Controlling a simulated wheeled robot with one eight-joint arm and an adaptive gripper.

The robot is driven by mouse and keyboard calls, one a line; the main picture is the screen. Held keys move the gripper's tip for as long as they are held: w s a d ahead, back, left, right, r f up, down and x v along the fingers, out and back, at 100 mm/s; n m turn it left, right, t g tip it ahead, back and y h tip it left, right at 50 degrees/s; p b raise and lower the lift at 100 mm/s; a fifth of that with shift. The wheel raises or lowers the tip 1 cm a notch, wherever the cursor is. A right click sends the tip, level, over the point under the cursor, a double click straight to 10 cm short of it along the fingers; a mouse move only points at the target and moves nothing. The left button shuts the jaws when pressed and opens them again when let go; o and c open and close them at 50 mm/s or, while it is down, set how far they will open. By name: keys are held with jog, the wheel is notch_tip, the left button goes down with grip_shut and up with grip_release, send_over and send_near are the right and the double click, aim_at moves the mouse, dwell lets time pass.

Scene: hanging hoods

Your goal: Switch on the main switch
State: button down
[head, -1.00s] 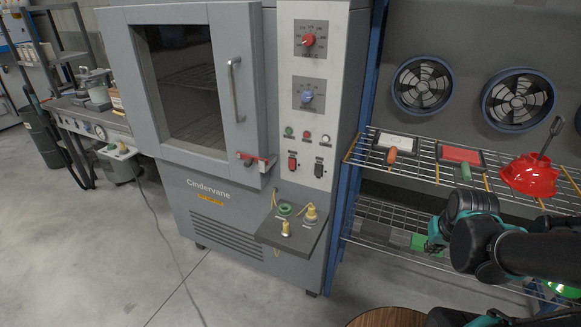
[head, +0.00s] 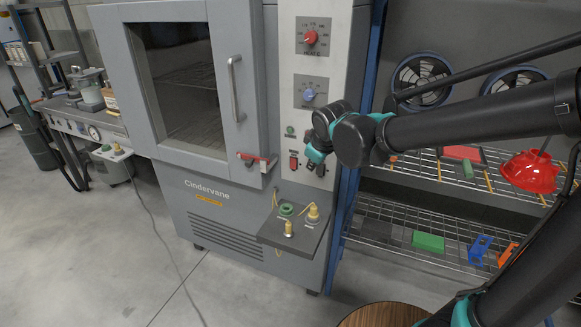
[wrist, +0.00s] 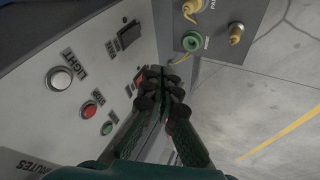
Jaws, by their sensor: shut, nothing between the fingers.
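The red rocker switch (head: 293,162), which I take to be the main switch, is on the pale control panel of the grey Cindervane cabinet (head: 205,215). A red edge of it (wrist: 139,77) shows in the wrist view, partly hidden behind my fingers. My gripper (head: 317,155) is shut and empty, in front of the panel just right of the red switch. It covers the black switch and some buttons in the head view. In the wrist view my fingertips (wrist: 165,88) overlap the panel's lower edge; I cannot tell whether they touch it. The switch's on or off position is unclear.
A black FAN rocker (wrist: 130,34) and a white LIGHT button (wrist: 59,78) are near the red switch. A small shelf (head: 285,230) with yellow and green fittings juts out below. The door's red latch (head: 255,158) is to the left, and a wire rack (head: 375,205) to the right.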

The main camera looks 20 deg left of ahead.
aim_at(293, 166)
jog(key=s+a+r+n, duration=0.1)
jog(key=a, duration=0.4)
jog(key=shift+s+a+r+n+y, duration=0.15)
jog(key=shift+s+a+n+y, duration=0.05)
jog(key=shift+a+n+y, duration=0.15)
jog(key=shift+w+a+f, duration=0.5)
jog(key=shift+w+f, duration=0.95)
jog(key=shift+w+a+f, duration=0.45)
jog(key=shift+w+f, duration=1)
jog(key=shift+w+a+f, duration=0.5)
jog(key=shift+w+f, duration=0.95)
